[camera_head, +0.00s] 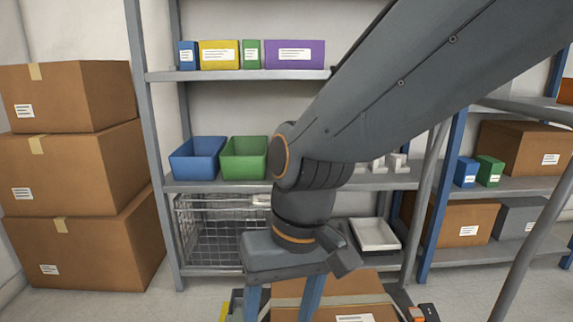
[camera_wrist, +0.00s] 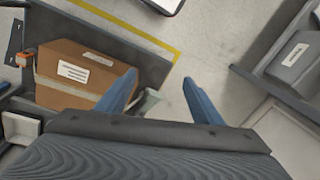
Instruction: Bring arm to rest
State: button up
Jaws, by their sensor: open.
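My gripper (camera_head: 285,292) hangs low in the middle of the head view, its blue fingers pointing down and spread apart. In the wrist view my gripper (camera_wrist: 165,97) is open, with nothing between its fingers but floor and a small grey-green item (camera_wrist: 147,103) behind them. My arm reaches from the upper right of the head view and bends down at the elbow. A taped cardboard box (camera_head: 345,300) is below and just right of the fingers; the box also shows left of them in the wrist view (camera_wrist: 100,72). The gripper appears apart from the box.
Shelving (camera_head: 160,187) stands behind my arm, with a blue bin (camera_head: 196,160), a green bin (camera_head: 243,160) and a wire basket (camera_head: 208,232). Stacked cartons (camera_head: 80,240) stand at left. More shelves with boxes (camera_head: 465,222) are at right. Floor is clear at lower left.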

jog(key=s+n, duration=0.3)
jog(key=s, duration=0.3)
jog(key=d+r+m+p, duration=0.2)
jog(key=d+r+p, duration=0.4)
jog(key=r+p, duration=0.3)
jog(key=d+r+m+h+p, duration=0.1)
jog(key=d+r+p, duration=0.6)
jog(key=p, duration=0.9)
jog(key=d+r+m+p, duration=0.4)
jog(key=d+r+p, duration=0.3)
jog(key=r+p, duration=0.6)
jog(key=shift+w+d+r+h, duration=0.2)
jog(key=shift+w+h, duration=0.15)
jog(key=shift+h, duration=0.05)
